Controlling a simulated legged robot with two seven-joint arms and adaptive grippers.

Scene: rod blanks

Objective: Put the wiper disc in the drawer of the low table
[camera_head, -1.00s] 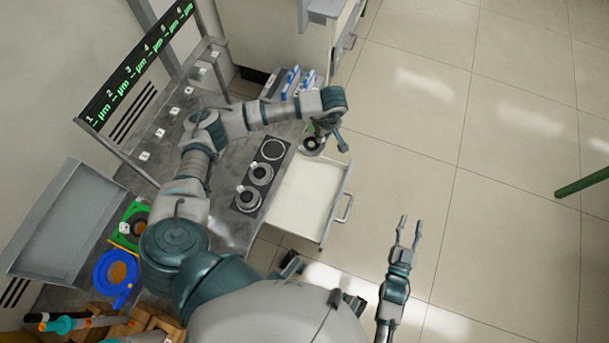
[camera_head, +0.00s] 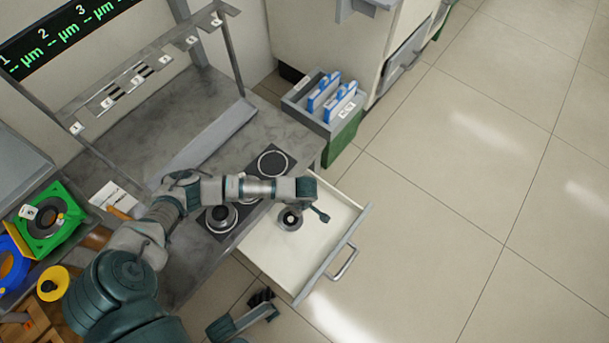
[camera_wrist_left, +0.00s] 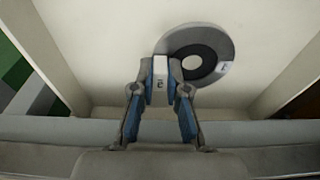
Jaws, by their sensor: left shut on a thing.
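The wiper disc (camera_head: 290,218), a dark grey ring with a pale centre, is over the inside of the open drawer (camera_head: 338,203) of the low table (camera_head: 215,280). In the left wrist view the disc (camera_wrist_left: 210,45) shows against the pale drawer floor, with a small white label on its rim. My left gripper (camera_wrist_left: 160,85) is shut on a white labelled tab at the disc's near edge. In the head view the left gripper (camera_head: 305,208) points down into the drawer. I cannot tell whether the disc touches the floor.
A grey bin with blue items (camera_head: 330,100) stands behind the drawer. A green spool (camera_head: 48,222) and yellow piece (camera_head: 52,285) are at left. Floor right of the drawer is clear.

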